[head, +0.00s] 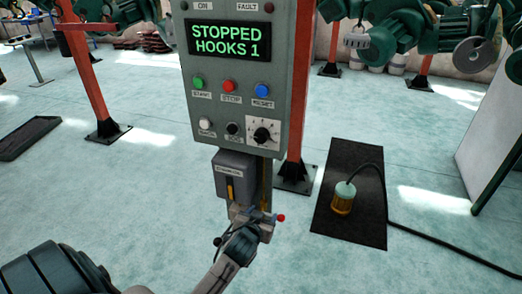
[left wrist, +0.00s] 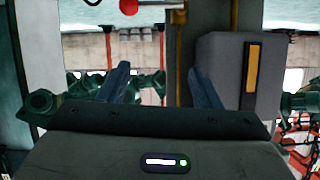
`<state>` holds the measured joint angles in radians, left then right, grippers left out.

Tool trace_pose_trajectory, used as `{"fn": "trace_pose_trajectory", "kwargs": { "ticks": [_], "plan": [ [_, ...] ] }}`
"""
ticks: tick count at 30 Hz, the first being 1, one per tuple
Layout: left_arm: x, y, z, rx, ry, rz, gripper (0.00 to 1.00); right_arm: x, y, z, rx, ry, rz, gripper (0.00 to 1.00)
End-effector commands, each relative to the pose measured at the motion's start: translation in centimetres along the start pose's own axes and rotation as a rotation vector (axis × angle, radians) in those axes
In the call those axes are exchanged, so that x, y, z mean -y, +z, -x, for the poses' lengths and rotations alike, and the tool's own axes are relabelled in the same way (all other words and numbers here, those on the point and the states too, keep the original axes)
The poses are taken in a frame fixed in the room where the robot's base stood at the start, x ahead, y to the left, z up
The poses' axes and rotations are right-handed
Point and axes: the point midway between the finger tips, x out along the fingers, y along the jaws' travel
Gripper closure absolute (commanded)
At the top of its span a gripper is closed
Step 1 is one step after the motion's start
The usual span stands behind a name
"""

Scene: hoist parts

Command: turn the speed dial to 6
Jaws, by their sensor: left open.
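The speed dial (head: 263,134) is a black knob on a pale square plate at the lower right of the grey control panel (head: 285,60) in the head view. Its pointer is too small to read surely. The panel's screen (head: 228,40) reads "STOPPED HOOKS 1". My left gripper (head: 252,213) is below the panel and well below the dial, apart from it. In the left wrist view its two fingers (left wrist: 160,88) stand apart with nothing between them. The dial is not seen in that view. My right gripper is not in view.
A grey switch box (head: 234,172) with a yellow handle hangs under the panel, close to my left gripper. A red ball knob (head: 281,217) is beside the gripper. A corded pendant (head: 343,198) is on a dark mat (head: 322,222).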

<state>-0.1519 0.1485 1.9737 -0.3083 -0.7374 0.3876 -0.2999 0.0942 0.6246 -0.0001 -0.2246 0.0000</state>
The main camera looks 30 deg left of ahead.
Motion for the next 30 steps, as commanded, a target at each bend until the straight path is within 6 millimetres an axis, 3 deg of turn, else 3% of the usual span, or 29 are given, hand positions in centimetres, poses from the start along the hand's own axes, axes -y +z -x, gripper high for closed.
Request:
{"fn": "trace_pose_trajectory", "kwargs": {
  "ticks": [1,3,6,9,13,17,30],
  "plan": [
    [0.3,-4.3,1.9,-0.080,-0.011,0.026,0.42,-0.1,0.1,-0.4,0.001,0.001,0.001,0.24],
    [0.9,-9.1,4.8,-0.171,-0.026,0.065,0.42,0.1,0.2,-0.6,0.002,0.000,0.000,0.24],
    [1.8,-14.3,9.0,-0.279,-0.041,0.120,0.42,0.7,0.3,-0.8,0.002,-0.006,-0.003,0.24],
    [2.5,-17.4,12.4,-0.354,-0.051,0.161,0.42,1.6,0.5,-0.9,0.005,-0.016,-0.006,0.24],
    [3.1,-19.4,14.8,-0.406,-0.056,0.191,0.42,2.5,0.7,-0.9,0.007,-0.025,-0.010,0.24],
    [3.3,-20.4,14.6,-0.419,-0.058,0.198,0.42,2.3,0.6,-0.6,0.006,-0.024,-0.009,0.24],
    [4.1,-23.5,7.5,-0.416,-0.058,0.197,0.42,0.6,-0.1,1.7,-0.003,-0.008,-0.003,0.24]
  ]
}}
